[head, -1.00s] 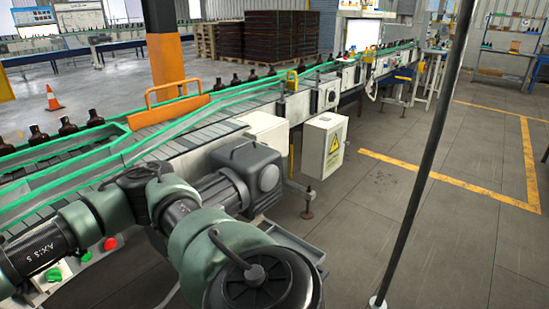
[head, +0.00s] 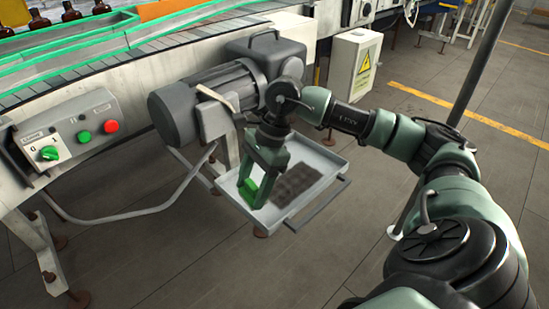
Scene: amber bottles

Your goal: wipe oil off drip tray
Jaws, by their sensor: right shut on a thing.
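The grey drip tray (head: 334,158) sits low beneath the conveyor's motor, its raised rim and front handle showing. A dark oil patch (head: 297,184) covers part of its floor, right of centre. My right gripper (head: 253,191) reaches down over the left part of the tray, fingers pointing down. I cannot tell whether the block touches the tray floor. My left gripper is not in view.
The grey motor (head: 215,92) overhangs the tray's back left, with a pale strip (head: 216,98) on it. A control box (head: 70,132) with buttons is at left. A white cabinet (head: 352,62) and a dark pole (head: 476,65) stand right. Floor in front is clear.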

